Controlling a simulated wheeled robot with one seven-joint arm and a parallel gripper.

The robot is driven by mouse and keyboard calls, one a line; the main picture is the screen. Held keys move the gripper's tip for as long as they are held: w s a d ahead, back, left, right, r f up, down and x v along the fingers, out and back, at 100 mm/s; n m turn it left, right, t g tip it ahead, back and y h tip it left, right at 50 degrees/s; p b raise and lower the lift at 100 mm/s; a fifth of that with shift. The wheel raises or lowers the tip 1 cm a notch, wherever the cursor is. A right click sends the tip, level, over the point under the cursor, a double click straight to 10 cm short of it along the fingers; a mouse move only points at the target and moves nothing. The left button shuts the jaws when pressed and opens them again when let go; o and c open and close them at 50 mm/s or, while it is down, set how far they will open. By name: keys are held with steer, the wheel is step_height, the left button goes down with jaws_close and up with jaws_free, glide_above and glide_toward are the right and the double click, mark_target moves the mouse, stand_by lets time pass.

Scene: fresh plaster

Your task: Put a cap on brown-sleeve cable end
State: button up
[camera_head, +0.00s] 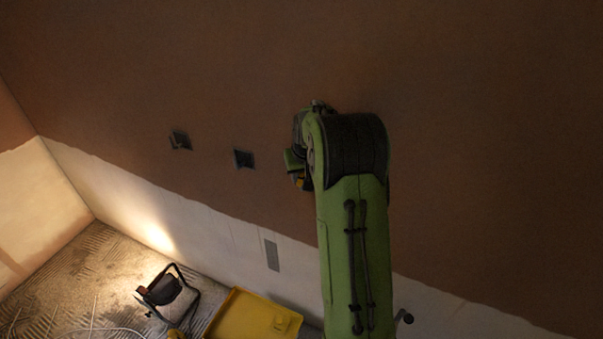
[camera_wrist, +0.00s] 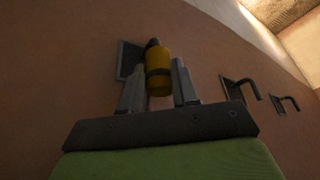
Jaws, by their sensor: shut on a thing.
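My gripper (camera_wrist: 159,72) is shut on a yellow cylinder (camera_wrist: 159,80) with a dark band, which looks like the cap. The cylinder stands between the two grey fingers in the wrist view. A dark square wall box (camera_wrist: 126,60) is behind it, partly covered by a finger and the cylinder. A small dark piece shows at the cylinder's far end; I cannot tell whether it is a cable end or whether they touch. No brown sleeve can be made out. In the head view my arm hides most of the gripper, and a bit of yellow (camera_head: 300,183) shows beside it.
Two more wall boxes, left (camera_head: 180,140) and right (camera_head: 244,159), sit in the brown plaster; dark bent cables (camera_wrist: 246,86) stick out from them. Below are a work lamp (camera_head: 168,290), a yellow tray (camera_head: 225,318) and a grey wall plate (camera_head: 272,255). The wall right of my arm is bare.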

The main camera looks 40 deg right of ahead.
steer(key=shift+f+b, duration=0.5)
steer(key=o, duration=1.1)
steer(key=shift+c, duration=0.2)
steer(key=shift+r, duration=0.1)
steer(key=v, duration=1.5)
steer(key=shift+r, duration=0.35)
